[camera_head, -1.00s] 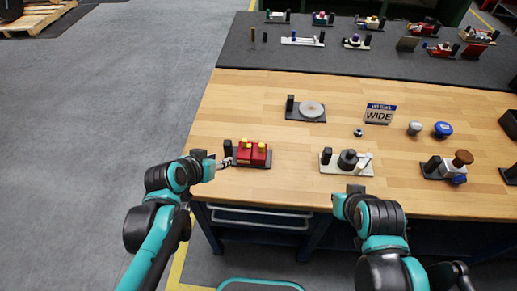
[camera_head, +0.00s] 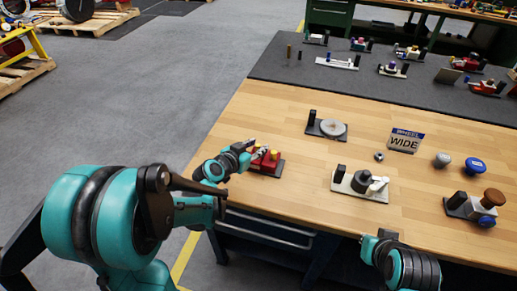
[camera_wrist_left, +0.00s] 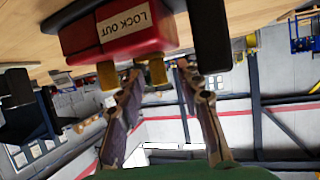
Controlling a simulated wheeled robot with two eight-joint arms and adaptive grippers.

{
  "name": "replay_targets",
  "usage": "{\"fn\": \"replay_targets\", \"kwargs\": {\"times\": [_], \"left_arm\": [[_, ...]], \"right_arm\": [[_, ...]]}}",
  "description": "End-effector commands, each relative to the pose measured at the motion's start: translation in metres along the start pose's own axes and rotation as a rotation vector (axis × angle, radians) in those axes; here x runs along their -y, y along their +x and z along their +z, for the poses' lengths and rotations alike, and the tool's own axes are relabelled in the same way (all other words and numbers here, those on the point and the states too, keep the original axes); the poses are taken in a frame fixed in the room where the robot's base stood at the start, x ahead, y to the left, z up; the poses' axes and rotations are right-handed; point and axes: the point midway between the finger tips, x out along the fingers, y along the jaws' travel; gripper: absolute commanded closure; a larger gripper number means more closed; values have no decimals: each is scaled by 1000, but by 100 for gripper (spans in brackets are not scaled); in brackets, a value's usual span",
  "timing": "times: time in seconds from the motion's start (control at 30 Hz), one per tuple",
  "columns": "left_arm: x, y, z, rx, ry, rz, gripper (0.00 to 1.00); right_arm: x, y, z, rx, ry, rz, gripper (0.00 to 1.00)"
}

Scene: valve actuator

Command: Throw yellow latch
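A red box with two yellow latches (camera_head: 273,154) sits on a dark base at the bench's front left. In the left wrist view the box (camera_wrist_left: 135,28) appears upside down with a "LOCK OUT" label. One yellow latch (camera_wrist_left: 105,76) is left of the fingers. The other yellow latch (camera_wrist_left: 157,72) appears between the fingertips; contact cannot be told. My left gripper (camera_head: 250,146) is over the box, and its open fingers (camera_wrist_left: 160,72) show in the left wrist view. My right gripper (camera_head: 386,236) is low at the bench's front edge, its fingers unclear.
A black post (camera_wrist_left: 208,35) stands close to the box. A pale plate with a dark knob (camera_head: 361,183) lies to the right, and a grey disc fixture (camera_head: 332,128) behind. A "WIDE" sign (camera_head: 404,142) and several other fixtures stand farther right.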

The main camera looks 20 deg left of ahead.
Motion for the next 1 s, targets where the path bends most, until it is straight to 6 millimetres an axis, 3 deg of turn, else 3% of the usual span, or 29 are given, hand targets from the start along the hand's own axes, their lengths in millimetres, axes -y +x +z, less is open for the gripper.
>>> {"fn": "replay_targets", "kwargs": {"times": [0.13, 0.37, 0.4, 0.53, 0.73, 1.0], "left_arm": [[-1, 10, 0, 0, -1, 1, 64], [0, 11, -1, 0, -1, 0, 64], [0, 11, -1, 0, -1, 0, 67], [0, 11, 0, 0, -1, 0, 100], [-1, 11, 0, 0, -1, 0, 100], [-18, 15, -2, 0, 0, 1, 100]], "right_arm": [[0, 3, 2, 0, 0, 0, 100], [0, 3, 2, 0, 0, 0, 100], [0, 3, 2, 0, 0, 0, 100], [0, 3, 2, 0, 0, 0, 100], [0, 3, 2, 0, 0, 0, 100], [0, 4, 3, 0, 0, 0, 100]]}}
